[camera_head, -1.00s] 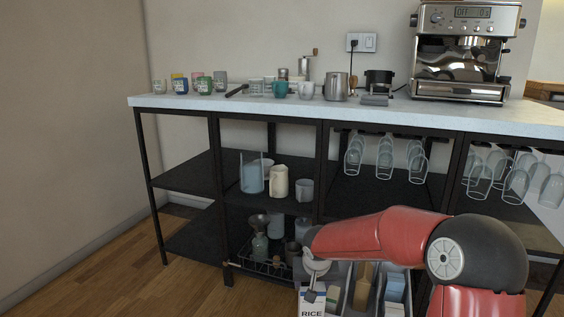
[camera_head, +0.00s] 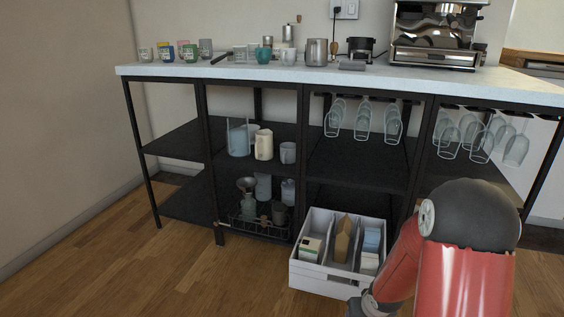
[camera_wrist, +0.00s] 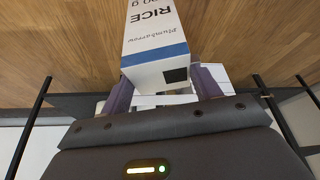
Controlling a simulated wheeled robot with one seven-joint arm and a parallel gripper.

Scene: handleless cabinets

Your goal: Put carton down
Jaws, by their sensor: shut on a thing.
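The carton (camera_wrist: 155,38) is a white box marked RICE with a blue band near one end. It fills the upper middle of the wrist view. My gripper (camera_wrist: 166,88) is shut on the end of the carton with the blue band, one finger at each side. Behind the carton the wrist view shows wooden floor. In the head view my arm reaches down at the lower right, and the carton and fingers are not visible there.
A white divided bin (camera_head: 325,283) stands on the floor by the rack, with several packages in its compartments. The rack (camera_head: 203,150) holds pitchers, a wire basket and hanging glasses. Open wooden floor (camera_head: 180,270) lies to the left of the bin.

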